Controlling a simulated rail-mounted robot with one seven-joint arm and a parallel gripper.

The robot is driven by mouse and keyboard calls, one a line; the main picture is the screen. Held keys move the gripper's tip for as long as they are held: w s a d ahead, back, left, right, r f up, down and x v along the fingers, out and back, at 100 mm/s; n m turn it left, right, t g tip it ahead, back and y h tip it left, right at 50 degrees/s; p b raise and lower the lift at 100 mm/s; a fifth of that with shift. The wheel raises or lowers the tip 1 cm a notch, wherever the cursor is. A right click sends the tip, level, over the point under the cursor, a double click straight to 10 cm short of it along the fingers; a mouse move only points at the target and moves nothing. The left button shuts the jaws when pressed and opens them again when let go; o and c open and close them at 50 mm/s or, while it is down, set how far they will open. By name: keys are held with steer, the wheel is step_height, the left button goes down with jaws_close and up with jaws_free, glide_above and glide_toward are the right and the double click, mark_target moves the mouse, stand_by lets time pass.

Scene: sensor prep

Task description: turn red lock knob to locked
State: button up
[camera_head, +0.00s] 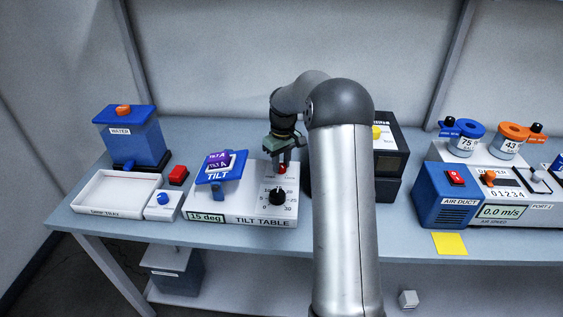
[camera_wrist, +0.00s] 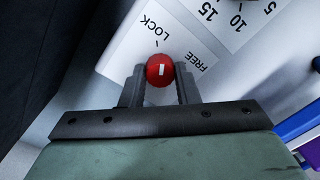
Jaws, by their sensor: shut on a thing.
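The red lock knob (camera_head: 282,169) is at the back right of the white tilt table box (camera_head: 232,209). In the wrist view the red knob (camera_wrist: 160,69) sits between the two fingers, with a white mark on its face. LOCK is printed on one side of it and FREE on the other.
The black angle dial (camera_head: 277,196) is just in front of the knob. The blue TILT plate (camera_head: 221,168) stands on the box's left half. A dark instrument (camera_head: 391,160) stands close to the right, partly behind my arm. A white tray (camera_head: 117,193) is at the left.

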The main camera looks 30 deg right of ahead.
mark_target(283, 164)
steer(key=shift+n, duration=1.1)
steer(key=o, duration=1)
steer(key=shift+r, duration=0.1)
steer(key=r, duration=1.7)
steer(key=shift+w+d+r, duration=0.1)
steer(key=shift+w+d, duration=0.05)
steer(key=shift+d, duration=0.15)
